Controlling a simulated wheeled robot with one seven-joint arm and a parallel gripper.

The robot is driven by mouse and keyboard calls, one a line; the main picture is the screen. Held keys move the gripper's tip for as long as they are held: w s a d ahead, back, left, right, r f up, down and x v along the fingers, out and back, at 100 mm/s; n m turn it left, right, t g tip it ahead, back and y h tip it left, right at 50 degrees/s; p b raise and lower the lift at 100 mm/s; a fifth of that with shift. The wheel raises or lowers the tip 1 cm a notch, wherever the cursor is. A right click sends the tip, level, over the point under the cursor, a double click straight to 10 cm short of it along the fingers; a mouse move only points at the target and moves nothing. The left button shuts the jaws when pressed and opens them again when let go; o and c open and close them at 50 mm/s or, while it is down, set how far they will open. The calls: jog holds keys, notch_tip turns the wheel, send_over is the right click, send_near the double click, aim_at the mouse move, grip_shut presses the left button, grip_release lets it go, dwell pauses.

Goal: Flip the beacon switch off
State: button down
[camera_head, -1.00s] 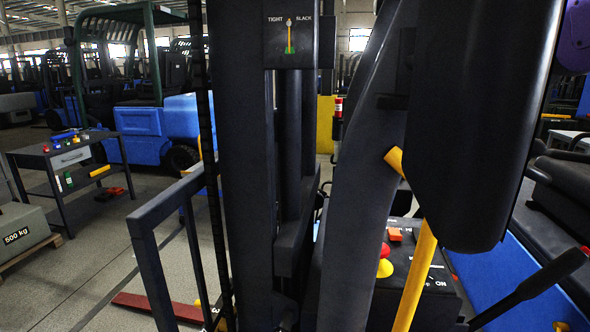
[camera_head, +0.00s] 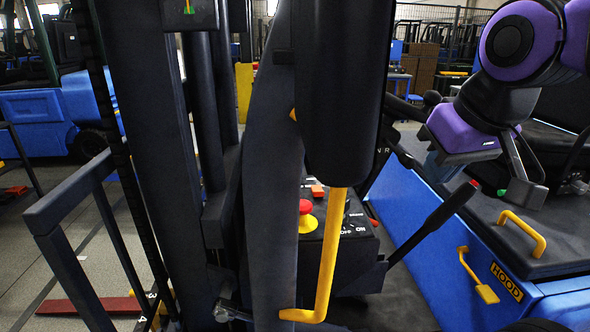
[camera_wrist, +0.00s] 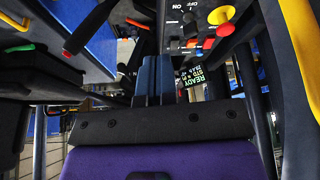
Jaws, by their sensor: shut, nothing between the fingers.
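The dark control box (camera_head: 350,250) stands behind the yellow bar, with white OFF and ON lettering and small switches on its top. It also shows upside down in the wrist view (camera_wrist: 195,55), with dark toggles (camera_wrist: 190,19) near the OFF and ON marks. I cannot tell which one is the beacon switch, or its position. My gripper (camera_head: 432,167) is to the right of the box and above it, apart from it. In the wrist view its blue fingers (camera_wrist: 155,75) are together, empty, and point toward the panel.
A red mushroom button (camera_head: 306,207) on a yellow base sits on the box. A yellow bar (camera_head: 328,250) and dark mast post partly hide the box. A black lever with a red tip (camera_head: 440,215) rises between box and blue hood (camera_head: 450,270).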

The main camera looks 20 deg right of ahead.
jog(key=w+a+r+m+g, duration=0.1)
jog(key=w+r+g, duration=0.1)
jog(key=w, duration=0.5)
jog(key=w+a+r+g, duration=0.1)
jog(key=w+a+g, duration=0.1)
jog(key=w, duration=0.6)
jog(key=w+a+f+m+g, duration=0.1)
jog(key=w+a+f+g, duration=0.15)
jog(key=w, duration=0.45)
jog(key=w+a+f+g, duration=0.1)
jog(key=w+f, duration=0.2)
jog(key=w, duration=0.4)
jog(key=x, duration=1.3)
jog(key=shift+w+a+f, duration=0.2)
jog(key=shift+w, duration=0.1)
